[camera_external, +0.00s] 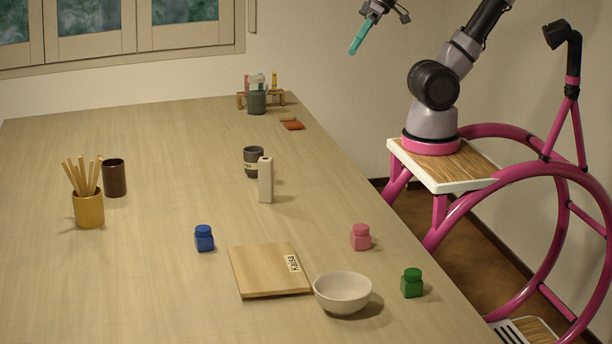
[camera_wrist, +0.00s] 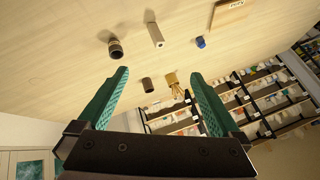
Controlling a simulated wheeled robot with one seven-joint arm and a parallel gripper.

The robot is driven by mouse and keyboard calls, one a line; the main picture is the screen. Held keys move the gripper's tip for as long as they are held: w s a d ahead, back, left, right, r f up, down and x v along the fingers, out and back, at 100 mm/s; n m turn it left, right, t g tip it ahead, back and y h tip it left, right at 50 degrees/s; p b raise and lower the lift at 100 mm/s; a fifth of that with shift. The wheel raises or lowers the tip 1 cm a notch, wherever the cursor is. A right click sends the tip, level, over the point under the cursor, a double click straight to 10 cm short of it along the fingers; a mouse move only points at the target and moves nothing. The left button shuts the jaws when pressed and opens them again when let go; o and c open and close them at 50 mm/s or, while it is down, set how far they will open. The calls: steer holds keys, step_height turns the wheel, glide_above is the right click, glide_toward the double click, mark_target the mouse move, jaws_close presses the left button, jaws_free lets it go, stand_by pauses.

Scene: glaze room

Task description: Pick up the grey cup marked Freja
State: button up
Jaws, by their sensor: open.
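A dark grey cup (camera_external: 251,157) with a pale label stands upright on the table, partly hidden by a beige upright block; the label is too small to read. It also shows in the wrist view (camera_wrist: 115,49), with a pale band. A second grey cup (camera_external: 257,103) stands at the far end by a small rack; I see no readable name on it. My gripper (camera_external: 358,40) is high above the table's right side, apart from both cups. In the wrist view its teal jaws (camera_wrist: 160,73) are spread with nothing held between them.
The beige block (camera_external: 265,181) stands close in front of the labelled cup. A brown cup (camera_external: 115,178) and a yellow pot of sticks (camera_external: 89,209) stand left. Blue (camera_external: 204,238), pink (camera_external: 361,237) and green (camera_external: 412,283) jars, a board (camera_external: 262,270) and a bowl (camera_external: 342,295) are nearer.

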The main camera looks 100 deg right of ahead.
steer(key=w+d+f+m+g+y, duration=0.2)
steer(key=w+f+m+g+y, duration=0.3)
steer(key=w+f, duration=0.35)
steer(key=m+t+y, duration=0.7)
steer(key=m+t, duration=0.2)
steer(key=m, duration=0.8)
glide_toward(254, 154)
steer(key=w+a, duration=0.2)
steer(key=w, duration=0.1)
steer(key=w+a+f, duration=0.1)
steer(key=w+a, duration=0.1)
steer(key=shift+w+a+f, duration=0.15)
steer(key=shift+w+a, duration=0.2)
steer(key=shift+a, duration=0.05)
jaws_close()
